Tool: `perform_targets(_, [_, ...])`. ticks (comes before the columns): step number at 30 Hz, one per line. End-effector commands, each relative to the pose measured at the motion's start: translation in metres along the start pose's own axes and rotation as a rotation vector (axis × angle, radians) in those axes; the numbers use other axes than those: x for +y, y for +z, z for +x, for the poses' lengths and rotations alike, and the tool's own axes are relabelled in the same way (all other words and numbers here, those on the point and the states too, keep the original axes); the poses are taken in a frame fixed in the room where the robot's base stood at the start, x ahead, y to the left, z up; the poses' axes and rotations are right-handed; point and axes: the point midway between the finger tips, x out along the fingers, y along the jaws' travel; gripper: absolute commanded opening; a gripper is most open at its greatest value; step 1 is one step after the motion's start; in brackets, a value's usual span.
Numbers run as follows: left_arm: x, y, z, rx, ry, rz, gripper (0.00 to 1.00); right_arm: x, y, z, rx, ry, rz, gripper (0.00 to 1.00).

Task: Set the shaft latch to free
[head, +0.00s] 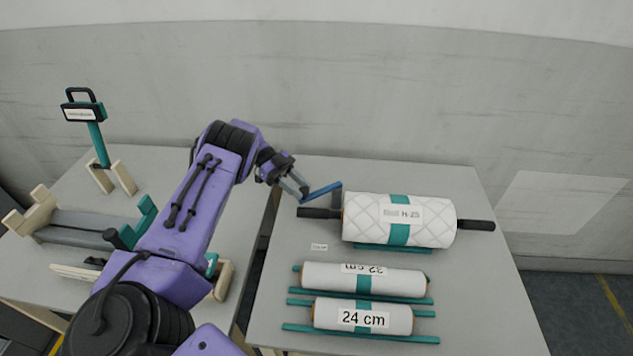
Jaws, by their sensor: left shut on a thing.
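My left gripper (302,192) is shut on a blue bar (322,190) above the right table, just left of the large quilted roll. The bar's right end meets a dark grey piece (337,193) by the roll's left end; I cannot tell whether they are joined. The quilted roll (430,222) has a teal band, a label and a dark shaft (476,225) showing at both ends. No part is clearly marked as the shaft latch. A teal upright piece (146,212) stands on the wooden-ended stand at left, partly hidden by my left arm. My right gripper is not in view.
Two smaller white rolls, one marked 32 cm (400,281) and one 24 cm (388,320), lie on teal rails at the front. A teal post with a black handle (94,140) stands at back left. A gap separates the tables.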

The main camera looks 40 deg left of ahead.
Motion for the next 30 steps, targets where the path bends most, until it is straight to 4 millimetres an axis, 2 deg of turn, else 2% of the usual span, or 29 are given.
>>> perform_targets(14, [0.000, 0.000, -0.003, 0.004, 0.005, 0.003, 0.00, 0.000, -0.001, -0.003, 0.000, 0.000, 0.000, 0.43])
perform_targets(15, [0.000, 0.000, -0.003, 0.004, 0.006, 0.003, 0.42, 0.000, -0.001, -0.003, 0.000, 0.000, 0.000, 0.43])
perform_targets(16, [0.000, 0.000, -0.003, 0.004, 0.006, 0.003, 0.52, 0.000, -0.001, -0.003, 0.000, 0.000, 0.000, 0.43])
perform_targets(17, [0.000, 0.000, -0.003, 0.004, 0.006, 0.003, 0.57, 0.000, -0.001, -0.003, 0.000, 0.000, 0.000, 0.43])
perform_targets(26, [0.001, -0.002, -0.004, 0.002, 0.006, 0.003, 0.57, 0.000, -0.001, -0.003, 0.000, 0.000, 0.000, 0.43])
perform_targets(29, [0.001, -0.013, -0.009, 0.001, 0.006, 0.003, 0.57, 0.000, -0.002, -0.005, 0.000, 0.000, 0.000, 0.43])
perform_targets(30, [0.001, -0.024, -0.012, 0.001, 0.008, 0.004, 0.57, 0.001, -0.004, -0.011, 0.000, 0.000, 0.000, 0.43])
